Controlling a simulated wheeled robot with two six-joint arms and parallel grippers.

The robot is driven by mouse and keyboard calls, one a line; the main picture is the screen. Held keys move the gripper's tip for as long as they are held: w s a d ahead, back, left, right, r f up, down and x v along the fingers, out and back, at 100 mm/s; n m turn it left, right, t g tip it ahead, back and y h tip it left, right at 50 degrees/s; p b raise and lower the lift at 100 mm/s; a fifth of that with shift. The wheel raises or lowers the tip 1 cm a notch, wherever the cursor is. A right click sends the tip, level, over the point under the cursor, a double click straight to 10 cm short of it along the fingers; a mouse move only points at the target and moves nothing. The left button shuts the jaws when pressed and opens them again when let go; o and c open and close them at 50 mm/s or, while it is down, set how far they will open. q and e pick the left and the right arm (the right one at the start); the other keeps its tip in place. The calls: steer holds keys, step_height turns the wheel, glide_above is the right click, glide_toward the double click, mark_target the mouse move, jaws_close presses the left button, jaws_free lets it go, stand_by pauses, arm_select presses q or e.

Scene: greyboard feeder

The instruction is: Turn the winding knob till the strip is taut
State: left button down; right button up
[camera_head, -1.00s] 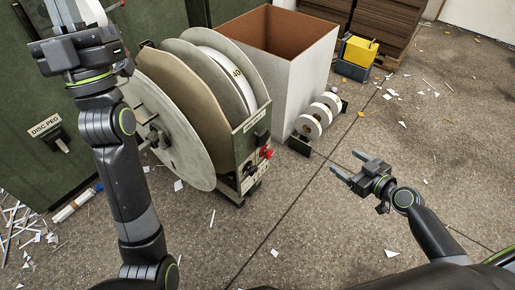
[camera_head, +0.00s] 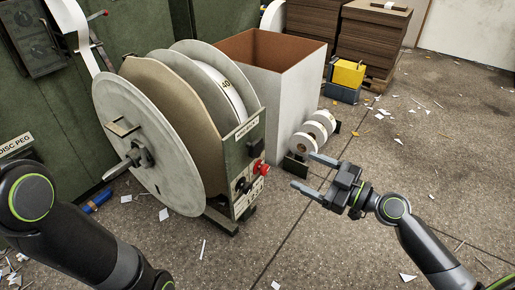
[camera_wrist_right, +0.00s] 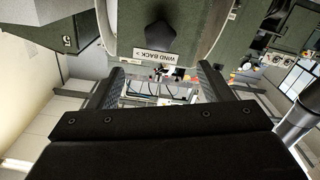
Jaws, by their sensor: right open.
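The feeder's front panel (camera_head: 244,190) carries a label, a dark knob (camera_head: 257,146) below it, and a red knob (camera_head: 260,168) lower down. In the right wrist view, a dark lobed knob (camera_wrist_right: 165,36) sits beside a "WIND BACK >" label (camera_wrist_right: 155,56), beyond my fingertips. White strip (camera_head: 219,88) is wound on the reel between grey discs. Another white strip (camera_head: 70,16) hangs at the upper left; I cannot tell how taut it is. My right gripper (camera_head: 303,171) is open and empty, right of the panel and apart from the knobs. My left gripper is out of view.
A grey bin (camera_head: 296,90) stands behind the feeder. Small white rolls (camera_head: 312,133) on a low stand are close behind my right gripper. A yellow box (camera_head: 348,73) and stacked brown boards (camera_head: 365,40) are farther back. Scraps litter the floor; the right side is mostly open.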

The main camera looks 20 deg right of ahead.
mark_target(259, 149)
steer(key=b+x, duration=0.1)
steer(key=x, duration=1.4)
steer(key=shift+a+b, duration=0.1)
steer(key=shift+b, duration=0.2)
steer(key=c, duration=1)
